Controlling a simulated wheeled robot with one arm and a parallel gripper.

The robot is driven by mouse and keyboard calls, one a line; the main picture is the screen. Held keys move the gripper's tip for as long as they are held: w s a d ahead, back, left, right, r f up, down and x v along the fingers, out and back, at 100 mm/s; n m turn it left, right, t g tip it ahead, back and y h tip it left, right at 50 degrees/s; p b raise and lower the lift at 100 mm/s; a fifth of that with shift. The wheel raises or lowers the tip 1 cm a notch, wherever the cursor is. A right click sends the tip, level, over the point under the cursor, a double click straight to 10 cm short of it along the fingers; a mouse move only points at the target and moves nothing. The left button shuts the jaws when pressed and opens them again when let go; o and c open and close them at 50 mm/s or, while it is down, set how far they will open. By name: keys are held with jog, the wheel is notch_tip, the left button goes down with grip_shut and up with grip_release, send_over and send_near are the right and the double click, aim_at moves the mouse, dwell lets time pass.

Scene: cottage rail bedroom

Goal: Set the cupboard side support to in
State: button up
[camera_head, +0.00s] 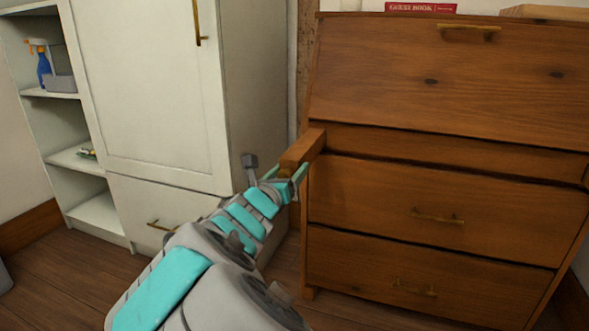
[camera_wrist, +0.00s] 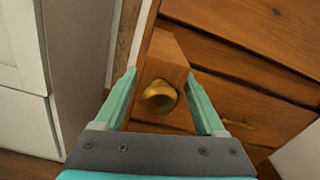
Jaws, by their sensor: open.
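The cupboard (camera_head: 430,90) is a brown wooden bureau with a slanted, closed front flap. Its side support (camera_head: 308,148), a wooden bar, sticks out from the left front edge below the flap. In the wrist view the support (camera_wrist: 168,58) points toward me, with a round brass knob (camera_wrist: 159,97) on its end. My gripper (camera_head: 285,178) is at the end of the support. In the wrist view my gripper (camera_wrist: 160,76) is open, one finger on each side of the knob and bar end. Whether a finger touches the wood cannot be told.
A white cabinet (camera_head: 150,90) stands close on the left, with open shelves (camera_head: 75,160) holding a blue spray bottle (camera_head: 43,68). The bureau has drawers with brass handles (camera_head: 437,217) below the support. A red guest book (camera_head: 420,8) lies on top. Some wooden floor (camera_head: 60,270) is clear.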

jog(key=shift+w+d, duration=0.1)
jog(key=shift+w, duration=0.15)
grip_shut()
dwell(0.5)
